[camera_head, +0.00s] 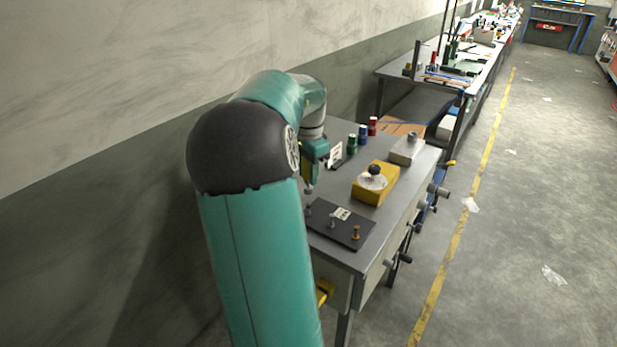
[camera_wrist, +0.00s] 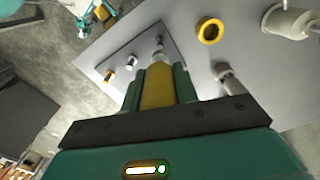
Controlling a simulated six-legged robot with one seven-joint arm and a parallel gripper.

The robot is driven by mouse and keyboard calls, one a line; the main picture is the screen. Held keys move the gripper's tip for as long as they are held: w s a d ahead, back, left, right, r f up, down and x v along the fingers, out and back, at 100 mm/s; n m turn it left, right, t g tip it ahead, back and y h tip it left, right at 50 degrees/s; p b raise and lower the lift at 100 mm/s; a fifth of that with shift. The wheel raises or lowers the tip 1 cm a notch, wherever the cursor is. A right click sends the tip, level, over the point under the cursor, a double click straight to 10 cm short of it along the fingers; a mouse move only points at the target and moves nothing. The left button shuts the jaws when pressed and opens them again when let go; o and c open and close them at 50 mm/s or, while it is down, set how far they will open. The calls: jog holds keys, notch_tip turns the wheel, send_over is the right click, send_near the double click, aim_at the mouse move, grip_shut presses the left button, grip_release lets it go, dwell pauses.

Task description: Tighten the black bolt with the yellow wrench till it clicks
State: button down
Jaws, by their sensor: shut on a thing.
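My gripper (camera_wrist: 158,80) is shut on a yellow handle, which I take to be the yellow wrench (camera_wrist: 158,92). It sits upright between the two teal fingers, with a silvery tip beyond them. A dark plate (camera_head: 325,230) lies on the near end of the bench, with grey and brass-coloured bolts standing on it. In the wrist view, a brass bolt (camera_wrist: 109,75) and a silver bolt (camera_wrist: 132,62) stand left of the wrench. The tip is over or near the plate's corner; I cannot tell whether it touches a bolt. I cannot pick out the black bolt for sure.
A yellow block (camera_head: 376,190) with a black-topped knob and a pale grey block (camera_head: 407,151) stand behind the plate. Red, blue and green cans (camera_head: 352,143) stand at the back. Handles stick out from the bench's right side. A wall runs along the left.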

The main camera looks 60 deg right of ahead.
aim_at(308, 186)
jog(key=shift+r+n, duration=0.2)
jog(key=shift+n, duration=0.2)
jog(key=shift+f, duration=0.15)
jog(key=shift+f, duration=2.05)
jog(key=shift+f, duration=0.9)
